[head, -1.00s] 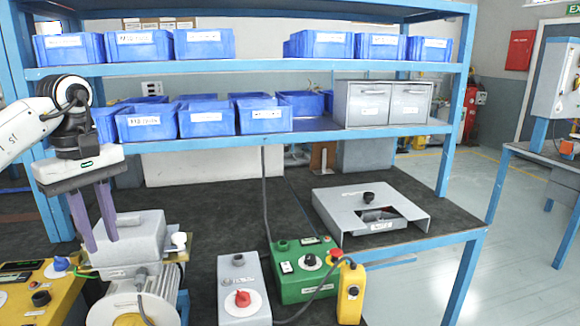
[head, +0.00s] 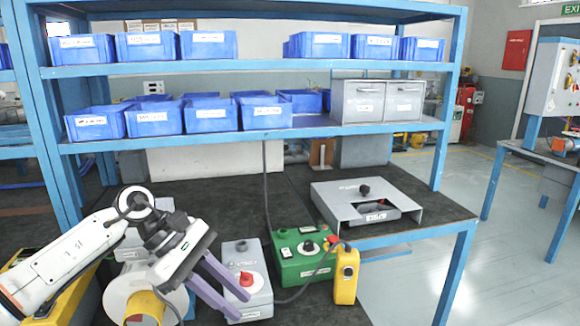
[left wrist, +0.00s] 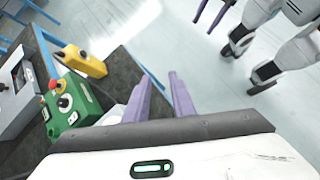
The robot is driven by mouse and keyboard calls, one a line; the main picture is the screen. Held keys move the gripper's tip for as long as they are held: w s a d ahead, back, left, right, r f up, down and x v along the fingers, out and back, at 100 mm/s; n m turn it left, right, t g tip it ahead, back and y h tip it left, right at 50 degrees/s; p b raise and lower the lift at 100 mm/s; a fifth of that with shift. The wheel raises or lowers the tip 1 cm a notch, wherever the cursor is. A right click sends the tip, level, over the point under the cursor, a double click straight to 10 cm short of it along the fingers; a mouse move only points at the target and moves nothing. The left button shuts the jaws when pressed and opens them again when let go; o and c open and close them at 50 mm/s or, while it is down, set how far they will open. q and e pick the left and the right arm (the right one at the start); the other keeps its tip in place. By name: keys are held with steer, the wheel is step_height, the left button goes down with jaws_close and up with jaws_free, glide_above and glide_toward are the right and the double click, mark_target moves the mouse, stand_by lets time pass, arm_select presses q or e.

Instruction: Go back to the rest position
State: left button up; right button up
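My left gripper (head: 242,306) hangs at the front of the bench, in front of the grey box with a red knob (head: 262,303). Its two purple fingers point down and to the right in the head view, apart with nothing between them. In the left wrist view the left gripper (left wrist: 158,85) also shows open and empty, over the bench edge and pale floor. My right gripper (left wrist: 203,25) shows at the top of that view, its purple fingers apart, over the floor; it is not in the head view. Whether the left fingers touch the grey box is unclear.
The blower (head: 118,300) stands behind my left arm, partly hidden. A green control box (head: 290,268) and a yellow pendant (head: 347,275) stand right of the grey box. A grey slotted cover (head: 335,200) lies farther back. Shelves above hold blue bins (head: 155,122).

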arm_select(q)
steer(key=s+d+n+t+h, duration=0.2)
steer(key=d+n+t+h, duration=0.2)
steer(key=d+n+h, duration=0.4)
steer(key=s+d+n+t+h, duration=0.3)
steer(key=d+n, duration=0.2)
steer(key=n, duration=0.5)
steer(key=s+a+f+n+t+y, duration=0.1)
steer(key=a+f+n+t+y, duration=0.5)
steer(key=n, duration=0.7)
steer(key=a+f+n+t+y, duration=0.45)
steer(key=f+n, duration=0.35)
steer(key=n, duration=0.4)
steer(key=s+a+f+n+g+y, duration=0.3)
steer(key=s+f+n, duration=0.3)
steer(key=s+f, duration=0.3)
steer(key=s+a+f+n+g+y, duration=0.3)
steer(key=s+a+f+n+g, duration=0.1)
steer(key=s+f+n, duration=0.3)
steer(key=shift+s+a+f, duration=0.7)
steer(key=shift+s+f, duration=0.2)
steer(key=shift+s, duration=0.35)
steer(key=shift+g, duration=0.25)
